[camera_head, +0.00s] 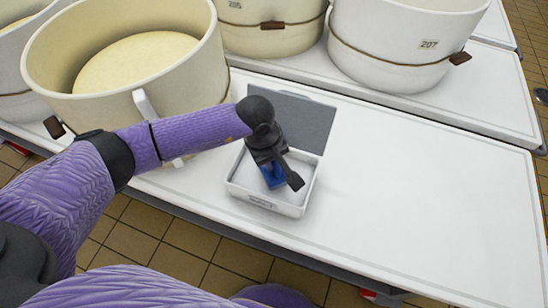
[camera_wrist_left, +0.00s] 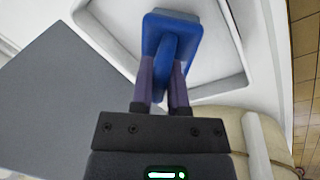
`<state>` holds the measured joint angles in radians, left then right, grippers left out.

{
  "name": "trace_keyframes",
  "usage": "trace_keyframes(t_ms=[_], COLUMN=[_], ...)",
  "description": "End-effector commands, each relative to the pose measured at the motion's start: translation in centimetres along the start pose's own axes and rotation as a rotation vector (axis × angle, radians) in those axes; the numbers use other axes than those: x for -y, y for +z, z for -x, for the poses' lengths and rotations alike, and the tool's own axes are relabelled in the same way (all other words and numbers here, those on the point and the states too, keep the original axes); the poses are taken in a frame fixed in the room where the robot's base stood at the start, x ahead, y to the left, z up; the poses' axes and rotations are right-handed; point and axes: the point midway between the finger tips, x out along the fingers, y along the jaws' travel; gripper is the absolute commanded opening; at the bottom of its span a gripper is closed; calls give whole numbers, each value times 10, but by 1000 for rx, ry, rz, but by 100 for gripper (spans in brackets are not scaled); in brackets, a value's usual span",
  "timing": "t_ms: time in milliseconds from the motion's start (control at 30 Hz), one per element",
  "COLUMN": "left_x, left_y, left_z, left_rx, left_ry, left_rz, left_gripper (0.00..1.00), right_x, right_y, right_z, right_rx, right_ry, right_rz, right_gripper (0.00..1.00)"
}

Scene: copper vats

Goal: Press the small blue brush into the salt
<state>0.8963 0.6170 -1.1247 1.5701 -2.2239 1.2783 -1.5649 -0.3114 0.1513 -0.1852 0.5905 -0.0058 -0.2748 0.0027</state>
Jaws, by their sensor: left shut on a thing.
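The small blue brush (camera_head: 272,176) is in my left gripper (camera_head: 280,170), inside the outline of a white open box (camera_head: 264,203). In the left wrist view the blue brush (camera_wrist_left: 172,26) has its handle between the two fingers of the left gripper (camera_wrist_left: 165,72), which are shut on it. The white salt (camera_wrist_left: 209,45) fills the floor of the box around the brush. Whether the bristles touch the salt is hidden under the blue body. My right gripper is not in view.
The box's grey lid (camera_head: 308,122) stands open behind it. A large cream vat (camera_head: 130,110) with a pale yellow content is at left; more vats (camera_head: 395,50) stand at the back. The white table (camera_head: 430,190) is clear to the right.

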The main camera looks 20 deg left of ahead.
Motion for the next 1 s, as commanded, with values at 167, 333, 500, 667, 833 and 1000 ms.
trace_keyframes(t_ms=[167,333,500,667,833,1000], left_x=[0,1,1,1,1,1], left_y=[0,0,0,0,0,0], left_z=[-2,-3,-3,-4,-5,-5], left_rx=[0,0,0,0,0,1], left_ry=[0,0,0,0,-1,-2], left_rz=[0,0,0,0,0,0], left_gripper=[0,0,0,0,0,0], right_x=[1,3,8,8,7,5], right_y=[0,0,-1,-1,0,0], right_z=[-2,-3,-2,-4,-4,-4], right_rx=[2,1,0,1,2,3], right_ry=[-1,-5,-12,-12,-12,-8], right_rz=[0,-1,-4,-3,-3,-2], right_gripper=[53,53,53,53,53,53])
